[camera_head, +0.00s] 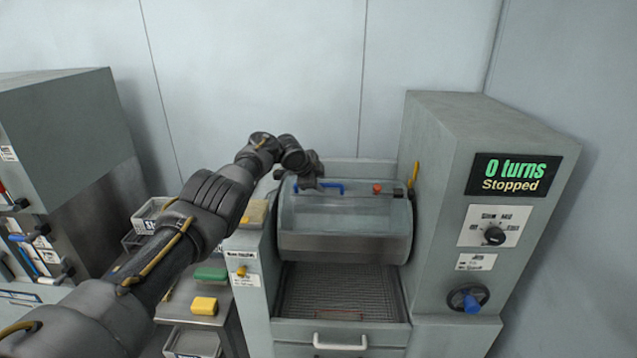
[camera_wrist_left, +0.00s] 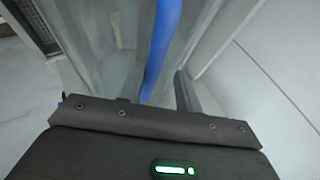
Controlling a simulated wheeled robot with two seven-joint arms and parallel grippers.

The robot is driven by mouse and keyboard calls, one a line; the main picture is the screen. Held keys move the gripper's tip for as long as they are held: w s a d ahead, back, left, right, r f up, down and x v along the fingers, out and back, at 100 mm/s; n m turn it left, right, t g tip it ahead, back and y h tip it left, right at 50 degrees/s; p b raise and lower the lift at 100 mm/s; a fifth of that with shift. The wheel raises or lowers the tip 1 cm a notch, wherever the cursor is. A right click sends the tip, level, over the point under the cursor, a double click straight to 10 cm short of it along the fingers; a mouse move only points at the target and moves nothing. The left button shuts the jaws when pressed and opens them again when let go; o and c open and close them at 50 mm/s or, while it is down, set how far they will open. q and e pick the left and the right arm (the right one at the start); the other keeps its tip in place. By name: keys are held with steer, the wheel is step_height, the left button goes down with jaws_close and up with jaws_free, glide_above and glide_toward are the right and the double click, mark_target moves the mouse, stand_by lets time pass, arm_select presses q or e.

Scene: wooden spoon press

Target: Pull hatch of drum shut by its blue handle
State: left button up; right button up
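The drum (camera_head: 345,247) is a grey cylinder with a clear front, set in the machine between two grey housings. Its hatch shows as a clear panel (camera_head: 350,207); how far it stands open is hard to tell. The blue handle (camera_head: 331,187) is at the upper left of the drum, partly hidden by my left gripper (camera_head: 310,182). In the left wrist view the blue handle (camera_wrist_left: 163,45) runs as a bar beside a dark finger, with a gap between them. My left gripper (camera_wrist_left: 160,95) looks open at the handle. My right gripper is not in view.
A control housing (camera_head: 475,190) with a "0 turns Stopped" display stands right of the drum. A mesh tray (camera_head: 340,290) with a white handle lies below it. A yellow lever (camera_head: 413,174) and red-orange block (camera_head: 377,188) are near the drum's top. A yellow sponge-like block (camera_head: 204,305) lies left.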

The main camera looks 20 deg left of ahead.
arm_select(q)
steer(key=shift+f, duration=0.15)
steer(key=shift+b+v, duration=0.45)
steer(key=shift+v, duration=0.4)
steer(key=b+v, duration=0.3)
steer(key=v, duration=0.6)
steer(key=shift+s, duration=0.1)
